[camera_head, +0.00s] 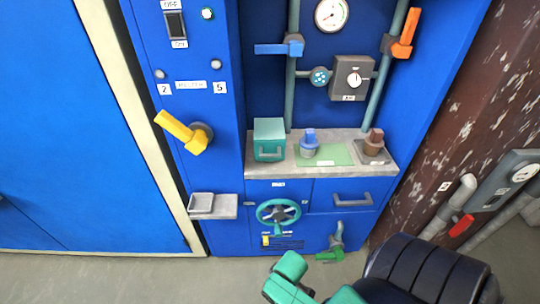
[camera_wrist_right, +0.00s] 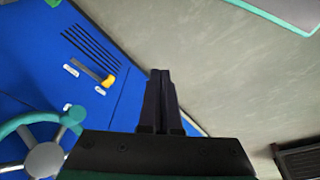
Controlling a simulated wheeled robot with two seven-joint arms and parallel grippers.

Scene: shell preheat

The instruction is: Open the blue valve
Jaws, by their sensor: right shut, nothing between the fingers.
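The blue valve has a long blue handle (camera_head: 278,49) on the left vertical pipe (camera_head: 291,85), high on the blue panel. The handle lies level, across the pipe, with its free end to the left. My right arm enters the head view from the bottom right, well below the blue valve. The right gripper (camera_wrist_right: 161,100) shows in the wrist view, its dark fingers shut together and empty. It points over the floor beside the lower cabinet front, apart from the blue valve. The right fingers cannot be made out in the head view. My left gripper is not in view.
An orange-handled valve (camera_head: 406,33) is on the right pipe. A yellow lever (camera_head: 181,131) sticks out at the left. A grey shelf (camera_head: 380,147) holds a teal box (camera_head: 268,139) and small parts. A teal handwheel (camera_head: 278,213) and green-handled tap (camera_head: 334,244) are below.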

